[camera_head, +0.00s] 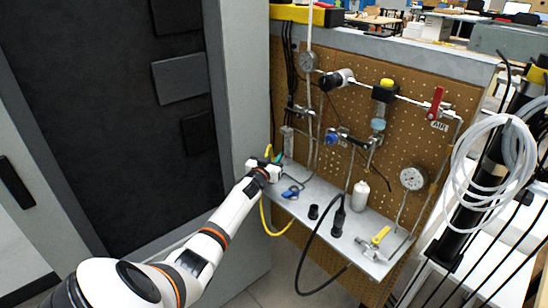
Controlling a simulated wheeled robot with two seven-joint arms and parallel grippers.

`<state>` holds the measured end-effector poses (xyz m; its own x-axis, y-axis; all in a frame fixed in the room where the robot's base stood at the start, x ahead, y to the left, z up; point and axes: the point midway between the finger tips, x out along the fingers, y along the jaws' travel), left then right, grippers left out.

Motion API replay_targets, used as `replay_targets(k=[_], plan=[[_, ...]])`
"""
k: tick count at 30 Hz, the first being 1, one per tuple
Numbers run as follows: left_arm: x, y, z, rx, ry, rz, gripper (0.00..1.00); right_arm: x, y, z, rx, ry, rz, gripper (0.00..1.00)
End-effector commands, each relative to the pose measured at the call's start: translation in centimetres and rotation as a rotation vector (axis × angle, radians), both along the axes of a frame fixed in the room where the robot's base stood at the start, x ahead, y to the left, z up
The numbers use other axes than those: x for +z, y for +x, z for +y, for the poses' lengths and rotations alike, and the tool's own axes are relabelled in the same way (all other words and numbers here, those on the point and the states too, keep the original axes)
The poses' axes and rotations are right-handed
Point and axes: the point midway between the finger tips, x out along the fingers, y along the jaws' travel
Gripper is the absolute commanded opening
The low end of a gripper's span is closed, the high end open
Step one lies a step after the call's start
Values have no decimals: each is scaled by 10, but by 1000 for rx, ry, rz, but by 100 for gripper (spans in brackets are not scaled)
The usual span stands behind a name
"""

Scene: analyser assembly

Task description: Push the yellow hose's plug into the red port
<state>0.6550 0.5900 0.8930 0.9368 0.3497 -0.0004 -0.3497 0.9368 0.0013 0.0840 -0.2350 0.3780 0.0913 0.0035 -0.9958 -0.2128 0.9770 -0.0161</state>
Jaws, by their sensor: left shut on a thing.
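My left gripper (266,167) is at the left end of the grey shelf, in front of the pegboard. It is shut on the yellow hose (271,230), with its white fingers hiding most of what they hold. The hose loops down below the gripper and past the shelf's front edge, and a short yellow piece shows just above the fingers. A small green part shows beside it. The plug itself is hidden or too small to make out. I cannot make out a red port. My right gripper is not in view.
The grey shelf (328,222) holds blue-handled tool (291,191), black cups, a white bottle (361,195) and a yellow-handled valve (380,236). Gauges, pipes and a red handle (437,102) are on the pegboard (405,150). A dark cabinet (110,90) stands left; coiled white tubing (462,165) hangs right.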

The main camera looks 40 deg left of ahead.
Motion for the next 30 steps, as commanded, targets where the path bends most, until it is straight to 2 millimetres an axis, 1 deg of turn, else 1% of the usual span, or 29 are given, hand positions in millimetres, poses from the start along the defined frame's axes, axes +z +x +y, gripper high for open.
replay_targets(k=[2, 14, 30], plan=[[-3, 0, 0, 0, -1, -1, 2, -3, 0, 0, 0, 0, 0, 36], [-3, 0, 0, 0, -1, -1, 2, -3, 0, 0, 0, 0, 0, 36], [-11, 0, 0, 0, -2, -2, 2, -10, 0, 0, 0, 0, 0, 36]])
